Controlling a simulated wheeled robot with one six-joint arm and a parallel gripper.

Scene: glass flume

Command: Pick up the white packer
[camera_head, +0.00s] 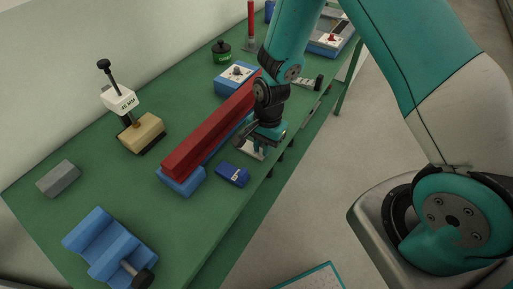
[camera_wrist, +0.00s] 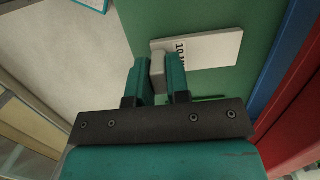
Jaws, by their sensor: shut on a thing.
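The white packer is a flat pale plate (camera_wrist: 205,50) with black lettering that reads "10 M" before it is cut off from sight. A pale upright tab on it sits between my fingers. My gripper (camera_wrist: 157,65) is shut on that tab in the wrist view. In the head view my gripper (camera_head: 262,136) is low by the right edge of the green bench, and part of the white packer (camera_head: 250,149) shows under it. My gripper hides the rest. I cannot tell whether the packer touches the bench.
A long red bar (camera_head: 208,135) on blue supports runs close left of my gripper. A small blue block (camera_head: 233,174) lies just in front. A wooden block (camera_head: 142,133) with a white "40 MM" piece (camera_head: 119,99), a grey block (camera_head: 58,179) and a blue V-shaped block (camera_head: 103,243) stand farther left.

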